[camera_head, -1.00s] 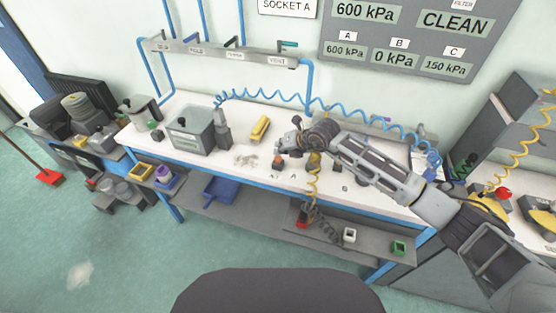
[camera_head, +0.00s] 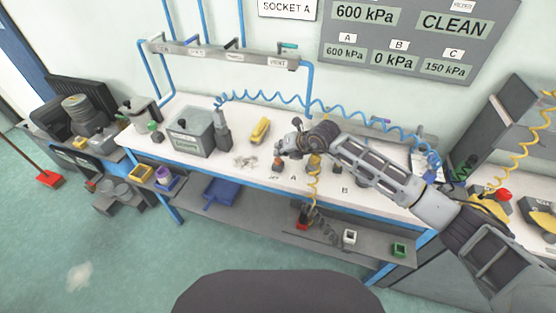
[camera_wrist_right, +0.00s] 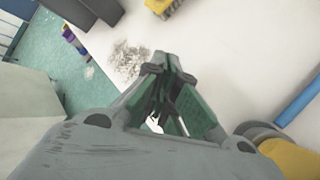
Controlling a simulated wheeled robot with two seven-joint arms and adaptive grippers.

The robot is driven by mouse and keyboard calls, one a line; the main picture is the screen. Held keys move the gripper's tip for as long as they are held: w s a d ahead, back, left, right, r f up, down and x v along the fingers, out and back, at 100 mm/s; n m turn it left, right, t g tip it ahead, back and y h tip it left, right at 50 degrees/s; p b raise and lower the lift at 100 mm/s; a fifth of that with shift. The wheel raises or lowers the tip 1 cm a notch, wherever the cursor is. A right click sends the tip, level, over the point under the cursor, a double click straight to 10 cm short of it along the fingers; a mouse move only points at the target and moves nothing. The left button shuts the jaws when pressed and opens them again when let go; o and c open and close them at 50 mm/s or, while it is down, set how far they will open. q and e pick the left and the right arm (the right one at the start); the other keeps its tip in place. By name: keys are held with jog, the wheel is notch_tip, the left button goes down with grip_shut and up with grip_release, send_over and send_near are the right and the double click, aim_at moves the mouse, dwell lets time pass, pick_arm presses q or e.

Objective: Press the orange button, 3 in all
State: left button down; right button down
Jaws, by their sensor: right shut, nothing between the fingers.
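A small orange-and-dark piece (camera_head: 277,164), which looks like the orange button, stands on the white workbench (camera_head: 225,178) near the label A. My right gripper (camera_head: 280,150) is just above it, with its fingers pointing down. I cannot tell whether they touch it. In the right wrist view my right gripper (camera_wrist_right: 172,65) has its green-padded fingers together, with nothing held. The button does not show there and seems hidden behind the gripper. My left gripper is out of view.
A grey box (camera_head: 190,132) and a yellow object (camera_head: 260,130) stand on the bench to the left. A yellow coiled hose (camera_head: 313,185) hangs over the front edge beside the gripper. A gauge board (camera_head: 400,42) reads A 600, B 0 and C 150 kPa.

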aim_at(280, 158)
jog(key=shift+f+b, duration=0.8)
jog(key=shift+f, duration=0.2)
dwell(1.8)
jog(key=shift+r, duration=0.1)
jog(key=shift+r+p, duration=0.5)
jog(key=shift+r, duration=0.4)
jog(key=shift+r+p, duration=1.25)
jog(key=shift+r, duration=1.25)
jog(key=shift+w+r, duration=0.1)
dwell(0.7)
